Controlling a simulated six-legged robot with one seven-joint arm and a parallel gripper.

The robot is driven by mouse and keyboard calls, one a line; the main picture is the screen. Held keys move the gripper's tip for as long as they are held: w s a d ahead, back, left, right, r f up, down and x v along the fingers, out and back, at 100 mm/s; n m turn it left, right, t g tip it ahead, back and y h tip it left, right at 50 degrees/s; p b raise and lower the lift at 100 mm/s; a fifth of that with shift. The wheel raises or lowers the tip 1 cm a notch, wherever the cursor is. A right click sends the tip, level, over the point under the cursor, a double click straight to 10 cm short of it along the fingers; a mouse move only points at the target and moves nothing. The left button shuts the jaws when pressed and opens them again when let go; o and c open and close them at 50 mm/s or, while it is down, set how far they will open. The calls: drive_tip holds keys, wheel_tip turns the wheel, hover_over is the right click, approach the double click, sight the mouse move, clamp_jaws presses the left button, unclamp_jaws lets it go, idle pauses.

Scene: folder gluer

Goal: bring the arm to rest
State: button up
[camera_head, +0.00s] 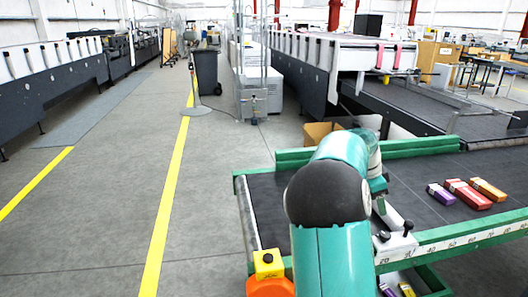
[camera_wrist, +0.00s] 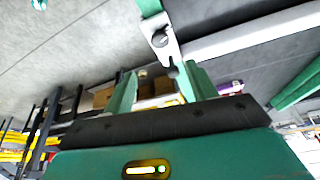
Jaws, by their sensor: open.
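My gripper (camera_wrist: 160,80) shows in the wrist view, with two green fingers standing apart above a dark bar. Nothing is held between the fingers; blurred brown and white shapes lie beyond them. In the head view my teal arm with its dark rounded joint rises in front of the green-railed conveyor (camera_head: 450,242). The arm hides my gripper there.
On the dark belt at right lie a purple box (camera_head: 441,194), a red box (camera_head: 468,194) and an orange box (camera_head: 488,189). A yellow-and-black button box (camera_head: 268,263) sits at the conveyor's near left corner. The floor at left is open, with a dark bin (camera_head: 206,72) farther back.

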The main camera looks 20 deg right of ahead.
drive_tip(key=s+a+r+n+t+y, duration=0.25)
drive_tip(key=a+n, duration=0.35)
drive_tip(key=a, duration=0.7)
drive_tip(key=s+a+r+n+t+y, duration=0.1)
drive_tip(key=a+r+n+t, duration=0.3)
drive_tip(key=a, duration=0.9)
drive_tip(key=s+a+f+n, duration=0.1)
drive_tip(key=s+a+n, duration=1.1)
drive_tip(key=a, duration=0.5)
drive_tip(key=shift+s+a+f+n+t, duration=0.15)
drive_tip(key=shift+s+f+n+t, duration=0.15)
drive_tip(key=shift+s+t, duration=0.2)
drive_tip(key=shift+y, duration=0.25)
drive_tip(key=c, duration=0.4)
drive_tip(key=shift+c, duration=0.3)
drive_tip(key=shift+d, duration=0.2)
